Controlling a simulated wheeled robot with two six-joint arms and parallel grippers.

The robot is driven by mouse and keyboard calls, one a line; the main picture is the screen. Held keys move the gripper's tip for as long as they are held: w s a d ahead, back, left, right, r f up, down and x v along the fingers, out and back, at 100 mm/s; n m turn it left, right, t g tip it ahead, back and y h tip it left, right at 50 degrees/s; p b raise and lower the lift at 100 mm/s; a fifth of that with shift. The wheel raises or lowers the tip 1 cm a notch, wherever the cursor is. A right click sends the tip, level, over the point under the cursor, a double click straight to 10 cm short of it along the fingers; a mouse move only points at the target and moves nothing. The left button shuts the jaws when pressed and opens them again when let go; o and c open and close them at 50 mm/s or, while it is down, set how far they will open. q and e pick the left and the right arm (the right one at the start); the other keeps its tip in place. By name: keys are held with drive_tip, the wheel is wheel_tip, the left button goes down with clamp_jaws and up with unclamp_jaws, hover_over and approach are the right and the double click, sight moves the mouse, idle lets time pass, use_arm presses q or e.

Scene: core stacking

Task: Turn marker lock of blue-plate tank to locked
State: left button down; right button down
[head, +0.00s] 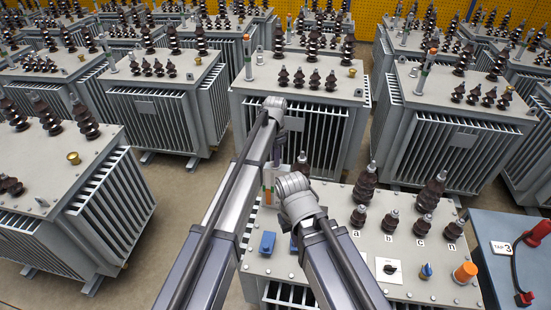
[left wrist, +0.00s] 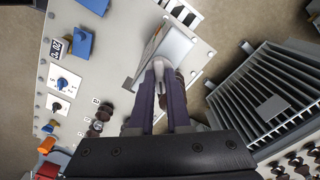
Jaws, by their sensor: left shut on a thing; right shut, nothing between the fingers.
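The nearest grey tank (head: 340,210) fills the lower middle of the head view. Its lid carries blue blocks (head: 267,242), a white-plated dial (head: 389,268), a small blue knob (head: 426,270) and an orange cap (head: 465,271). My left gripper (head: 276,160) reaches down over its back left part. In the left wrist view, its fingers (left wrist: 160,75) are shut on a small pale piece beside a white block (left wrist: 172,48) with an orange edge. My right gripper (head: 298,205) is lower over the lid, shut, with its fingertips hidden. I cannot tell which part is the marker lock.
Bushings marked a, b, c and n (head: 391,218) stand on the lid right of my right arm. Other tanks (head: 300,95) crowd behind and left, with narrow floor gaps between.

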use_arm(q)
drive_tip(key=m, duration=0.4)
drive_tip(key=shift+m, duration=1.8)
drive_tip(key=c, duration=0.9)
unclamp_jaws()
drive_tip(key=shift+r, duration=0.15)
wheel_tip(320, 180, up, 8)
drive_tip(key=p, duration=0.8)
drive_tip(key=shift+f, duration=0.2)
